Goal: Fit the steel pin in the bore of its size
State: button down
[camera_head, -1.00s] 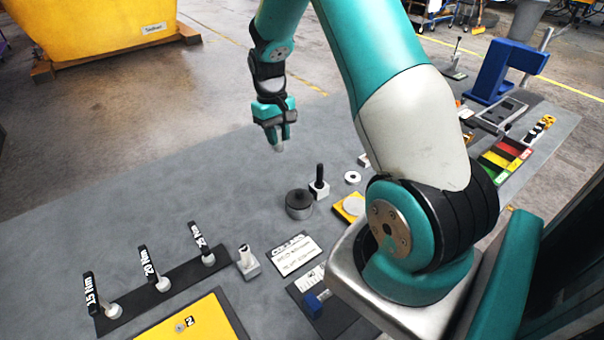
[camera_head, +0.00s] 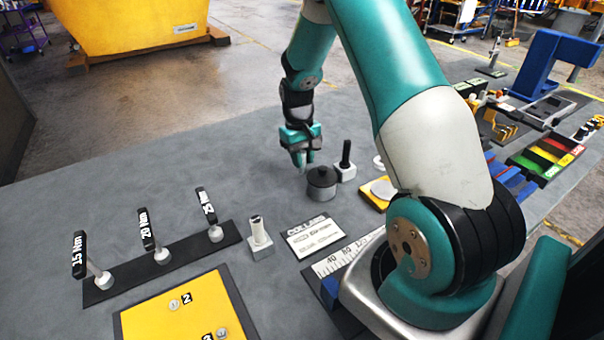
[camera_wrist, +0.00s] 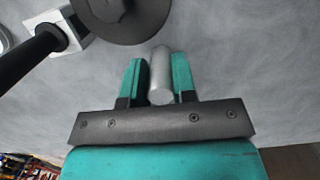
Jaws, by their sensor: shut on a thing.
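My gripper (camera_head: 303,162) hangs low over the grey table, fingers down, just behind and left of a round dark casting (camera_head: 321,185). In the wrist view my gripper (camera_wrist: 160,82) is shut on the steel pin (camera_wrist: 161,70), a plain grey cylinder between the teal fingers. The casting's dark disc with a central boss (camera_wrist: 122,12) lies beyond the pin, apart from it in the picture. A yellow plate (camera_head: 150,322) at the front left carries small round metal fittings marked 2 and 3. I cannot make out which bore matches the pin.
A white block with an upright black handle (camera_head: 346,158) stands right of the casting. A metal post on a grey block (camera_head: 259,234), a label card (camera_head: 314,236) and a black rack (camera_head: 170,262) with wrenches stand in front. The table's back left is clear.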

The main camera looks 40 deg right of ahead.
aim_at(303, 172)
notch_tip(303, 172, down, 3)
jog(key=shift+f+b, duration=0.1)
jog(key=shift+b, duration=0.7)
jog(key=shift+r, duration=0.2)
jog(key=shift+f, duration=0.15)
jog(key=c, duration=0.9)
grip_release()
